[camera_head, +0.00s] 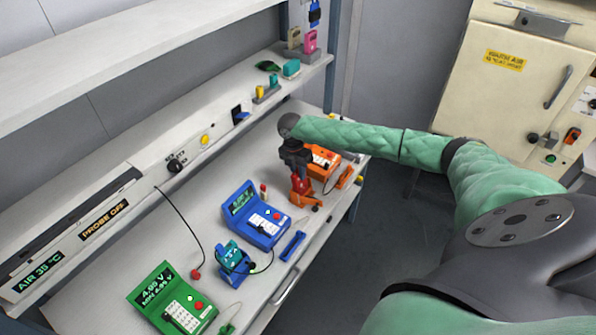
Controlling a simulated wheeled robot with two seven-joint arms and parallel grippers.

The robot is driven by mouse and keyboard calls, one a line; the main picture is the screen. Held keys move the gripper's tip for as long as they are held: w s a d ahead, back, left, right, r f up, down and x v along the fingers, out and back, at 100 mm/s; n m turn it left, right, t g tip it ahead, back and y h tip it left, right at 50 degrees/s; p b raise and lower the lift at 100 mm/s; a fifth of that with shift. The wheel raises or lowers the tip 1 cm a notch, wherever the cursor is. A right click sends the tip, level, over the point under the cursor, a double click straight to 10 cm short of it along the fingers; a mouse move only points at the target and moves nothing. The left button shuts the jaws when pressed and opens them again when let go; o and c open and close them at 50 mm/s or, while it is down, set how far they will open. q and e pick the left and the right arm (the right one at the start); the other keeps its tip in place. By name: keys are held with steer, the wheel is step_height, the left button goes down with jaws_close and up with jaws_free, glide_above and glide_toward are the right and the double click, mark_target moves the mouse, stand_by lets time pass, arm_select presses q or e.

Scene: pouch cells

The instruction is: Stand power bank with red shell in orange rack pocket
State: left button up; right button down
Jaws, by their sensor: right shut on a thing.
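The red-shelled power bank (301,181) shows as a small red patch below my right gripper (299,173). The gripper points down and is shut on it, hiding much of it. The orange rack (305,199) stands on the bench directly below the gripper. The power bank is at or just above the rack's top; I cannot tell whether its lower end is inside the pocket. My right arm reaches in from the right in a green sleeve. My left gripper is not in view.
An orange meter (323,164) and an orange tray (345,177) are close behind the rack. A blue meter (257,219), a blue tray (292,246), a blue rack (232,264) and a green meter (172,302) stand nearer. A shelf (130,32) overhangs the bench's left side.

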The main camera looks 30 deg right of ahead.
steer(key=c, duration=1.2)
jaws_free()
steer(key=shift+w+r+b, duration=0.1)
steer(key=shift+r+b, duration=0.35)
steer(key=shift+b, duration=0.05)
steer(key=r, duration=0.1)
steer(key=r+b, duration=0.2)
steer(key=r, duration=0.1)
steer(key=shift+w+a, duration=0.1)
steer(key=shift+w, duration=0.15)
steer(key=shift+w+r+b, duration=0.1)
steer(key=shift+r+b, duration=0.25)
steer(key=shift+r, duration=0.55)
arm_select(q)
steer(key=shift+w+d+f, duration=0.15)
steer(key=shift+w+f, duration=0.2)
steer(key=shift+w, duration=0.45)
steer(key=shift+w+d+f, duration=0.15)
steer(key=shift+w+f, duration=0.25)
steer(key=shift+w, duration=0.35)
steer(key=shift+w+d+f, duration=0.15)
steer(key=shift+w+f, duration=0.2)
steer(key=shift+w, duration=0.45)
arm_select(e)
steer(key=shift+r, duration=0.5)
steer(key=shift+a, duration=0.1)
